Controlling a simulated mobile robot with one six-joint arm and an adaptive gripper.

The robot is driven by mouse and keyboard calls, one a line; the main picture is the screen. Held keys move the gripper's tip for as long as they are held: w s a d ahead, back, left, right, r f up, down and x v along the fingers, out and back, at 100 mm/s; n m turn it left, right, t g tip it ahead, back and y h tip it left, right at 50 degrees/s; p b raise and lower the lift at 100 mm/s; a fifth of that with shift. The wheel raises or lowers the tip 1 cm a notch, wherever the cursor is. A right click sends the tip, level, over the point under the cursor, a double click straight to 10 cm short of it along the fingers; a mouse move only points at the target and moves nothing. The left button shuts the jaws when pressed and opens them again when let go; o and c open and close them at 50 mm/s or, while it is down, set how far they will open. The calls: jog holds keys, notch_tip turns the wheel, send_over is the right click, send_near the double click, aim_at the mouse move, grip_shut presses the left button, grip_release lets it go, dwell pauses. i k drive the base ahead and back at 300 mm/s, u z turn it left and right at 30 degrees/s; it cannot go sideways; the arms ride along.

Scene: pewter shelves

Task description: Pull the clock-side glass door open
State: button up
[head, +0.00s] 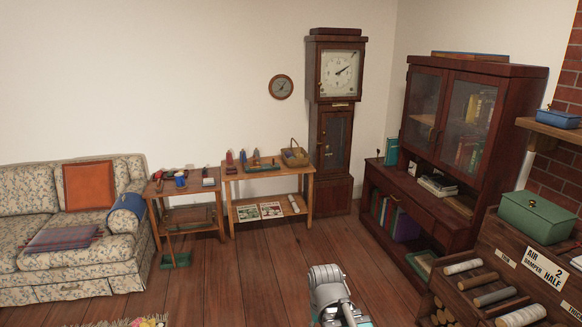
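The dark wood cabinet (500,69) stands against the right wall and has two glass doors in its upper part. The clock-side glass door (425,97) is the left one, nearer the tall clock (338,77), and looks shut. Books show dimly behind the other glass door (471,118), which also looks shut. Small handles seem to sit low near where the doors meet. A silver part of my arm shows at the bottom centre, well below and left of the doors. My gripper is not visible.
An open ledge below the doors holds books (437,185). A crate of rolls (525,250) with a green box (537,217) on it stands at the right front. Two small tables (271,175) and a sofa (30,215) line the left. Wooden floor (345,245) before the clock is clear.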

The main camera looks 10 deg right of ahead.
aim_at(444, 73)
jog(key=z, duration=0.15)
jog(key=i, duration=1.55)
jog(key=z, duration=0.45)
jog(key=i, duration=0.8)
jog(key=z, duration=0.25)
jog(key=i, duration=1.2)
jog(key=z, duration=0.25)
